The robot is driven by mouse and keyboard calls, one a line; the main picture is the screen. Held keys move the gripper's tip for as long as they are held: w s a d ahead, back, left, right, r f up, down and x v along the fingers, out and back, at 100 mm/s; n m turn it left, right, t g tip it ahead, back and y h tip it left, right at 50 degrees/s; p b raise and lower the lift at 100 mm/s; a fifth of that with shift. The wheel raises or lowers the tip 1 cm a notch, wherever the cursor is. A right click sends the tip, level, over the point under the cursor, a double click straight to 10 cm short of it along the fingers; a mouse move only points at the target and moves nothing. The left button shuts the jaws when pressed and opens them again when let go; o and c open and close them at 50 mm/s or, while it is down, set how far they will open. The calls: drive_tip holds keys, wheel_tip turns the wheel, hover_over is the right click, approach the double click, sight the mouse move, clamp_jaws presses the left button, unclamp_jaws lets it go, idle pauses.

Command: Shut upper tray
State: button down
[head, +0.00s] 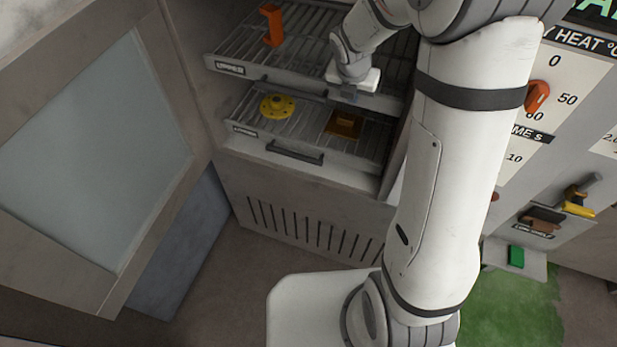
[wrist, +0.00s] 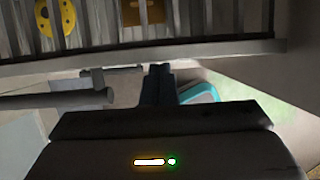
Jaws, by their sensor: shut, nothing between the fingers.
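The upper tray (head: 229,68), a wire rack with an "UPPER" label on its front, stands out from the open cabinet. An orange bracket-shaped part (head: 271,25) stands on it. Its dark bar handle (head: 290,90) runs along the front and shows at left in the wrist view (wrist: 55,99). My gripper (head: 345,94) is at the tray's front, right of the handle. In the wrist view my gripper (wrist: 158,72) is shut and empty, its fingertips close to the handle's end bracket and the tray's front edge. I cannot tell whether they touch.
The lower tray (head: 245,130) below holds a yellow flanged disc (head: 277,106) and an orange-brown square part (head: 344,125). The cabinet door (head: 80,150) stands open at left. A control panel with an orange knob (head: 537,96) and a small shelf (head: 516,257) are at right.

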drive_tip(key=shift+w+a+r, duration=0.1)
drive_tip(key=shift+w+r, duration=0.2)
drive_tip(key=shift+r, duration=0.05)
